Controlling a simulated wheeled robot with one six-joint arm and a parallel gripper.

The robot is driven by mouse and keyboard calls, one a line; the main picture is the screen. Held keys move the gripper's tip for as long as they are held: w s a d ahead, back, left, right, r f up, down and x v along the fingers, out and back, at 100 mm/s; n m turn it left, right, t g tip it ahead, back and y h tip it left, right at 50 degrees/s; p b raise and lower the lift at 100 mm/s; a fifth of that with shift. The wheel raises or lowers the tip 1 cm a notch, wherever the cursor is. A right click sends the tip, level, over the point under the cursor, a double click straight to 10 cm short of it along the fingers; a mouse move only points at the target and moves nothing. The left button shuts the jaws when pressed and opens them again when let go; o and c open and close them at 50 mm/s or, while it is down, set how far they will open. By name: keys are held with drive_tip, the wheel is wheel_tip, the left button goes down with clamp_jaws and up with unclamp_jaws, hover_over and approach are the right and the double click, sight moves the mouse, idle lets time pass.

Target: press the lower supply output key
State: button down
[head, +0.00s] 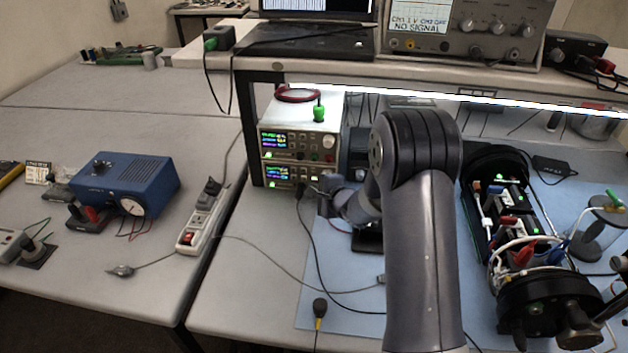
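Two bench power supplies stand stacked under the shelf. The upper supply (299,143) has a lit colour display on its left and a round knob on its right. The lower supply (279,174) also has a lit display, and a dark lead is at its front. My gripper (317,191) is at the right part of the lower supply's front, close to it. Whether it touches the panel I cannot tell. Its fingers are too small and dark to show if they are open or shut. The output key cannot be made out; my gripper and the lead cover part of that panel.
A black cylinder assembly (545,289) with electronics and cables lies on the blue mat (340,312) at right. A power strip (202,218) and a blue instrument box (128,183) are on the left table. A shelf (300,66) overhangs the supplies. Loose cables cross the front bench.

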drive_tip(key=shift+w+p, duration=0.2)
drive_tip(key=shift+p, duration=0.1)
drive_tip(key=shift+w+d, duration=0.1)
drive_tip(key=shift+w, duration=0.1)
drive_tip(key=shift+w+d+p, duration=0.1)
drive_tip(key=shift+w+p, duration=0.25)
drive_tip(key=shift+p, duration=0.25)
idle(0.3)
drive_tip(key=shift+s, duration=0.75)
drive_tip(key=shift+s+a+b, duration=0.2)
drive_tip(key=shift+s, duration=0.65)
drive_tip(key=shift+s+a+b, duration=0.2)
drive_tip(key=shift+s+a, duration=0.05)
drive_tip(key=shift+s, duration=0.55)
drive_tip(key=shift+s+a+b, duration=0.2)
drive_tip(key=shift+s, duration=0.65)
drive_tip(key=shift+w, duration=0.15)
